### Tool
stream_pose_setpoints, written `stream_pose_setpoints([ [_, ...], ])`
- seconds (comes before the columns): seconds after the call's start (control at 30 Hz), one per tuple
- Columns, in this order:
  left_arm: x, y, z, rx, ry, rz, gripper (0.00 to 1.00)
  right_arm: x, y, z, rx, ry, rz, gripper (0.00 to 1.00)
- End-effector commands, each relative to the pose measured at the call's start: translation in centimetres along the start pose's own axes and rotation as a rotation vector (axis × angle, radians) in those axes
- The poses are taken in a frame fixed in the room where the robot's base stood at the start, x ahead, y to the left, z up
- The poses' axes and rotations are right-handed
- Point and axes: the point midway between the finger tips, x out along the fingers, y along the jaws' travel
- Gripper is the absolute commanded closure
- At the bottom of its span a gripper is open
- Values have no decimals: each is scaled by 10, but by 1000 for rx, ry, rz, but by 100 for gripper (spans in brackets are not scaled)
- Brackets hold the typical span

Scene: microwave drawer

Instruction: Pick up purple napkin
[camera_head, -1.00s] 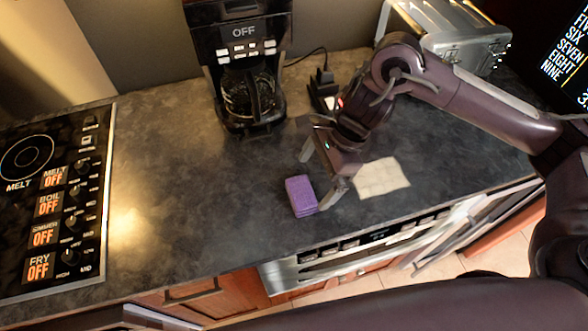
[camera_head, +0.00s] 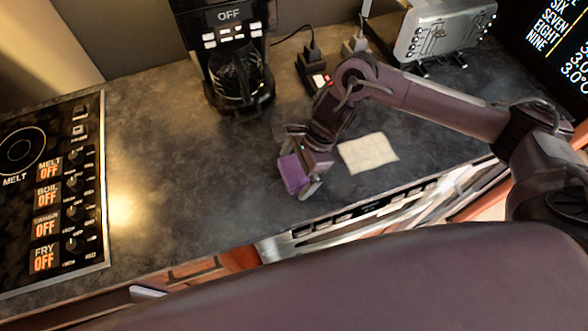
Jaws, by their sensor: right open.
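The purple napkin (camera_head: 293,173) is a small purple block on the dark counter, near its front edge and left of a pale cloth. My right gripper (camera_head: 294,164) reaches in from the right and is over the napkin. Its fingers are open, one on the far side and one on the near right side of the napkin. Part of the napkin is hidden by the gripper, and I cannot tell whether the fingers touch it. My left gripper is not in view.
A coffee maker (camera_head: 228,55) stands behind the napkin, with a power strip (camera_head: 313,75) to its right. A toaster (camera_head: 445,38) is at the back right. The pale cloth (camera_head: 368,153) lies right of the gripper. A stove (camera_head: 50,190) is at left. The counter (camera_head: 170,170) between is clear.

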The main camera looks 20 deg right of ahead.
Motion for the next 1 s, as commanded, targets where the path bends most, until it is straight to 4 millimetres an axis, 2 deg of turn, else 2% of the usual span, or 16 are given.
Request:
stream_pose_setpoints([
  [0.07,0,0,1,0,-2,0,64,0,0,0,0,0,0,1],
  [0.37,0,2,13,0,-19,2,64,0,0,0,0,-1,-1,41],
  [0.77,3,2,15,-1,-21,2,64,-8,-1,4,-3,-3,-3,41],
  [0.87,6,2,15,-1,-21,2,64,-18,-2,8,-4,-3,-5,41],
  [1.0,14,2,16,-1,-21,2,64,-43,-2,18,-6,-3,-8,41],
])
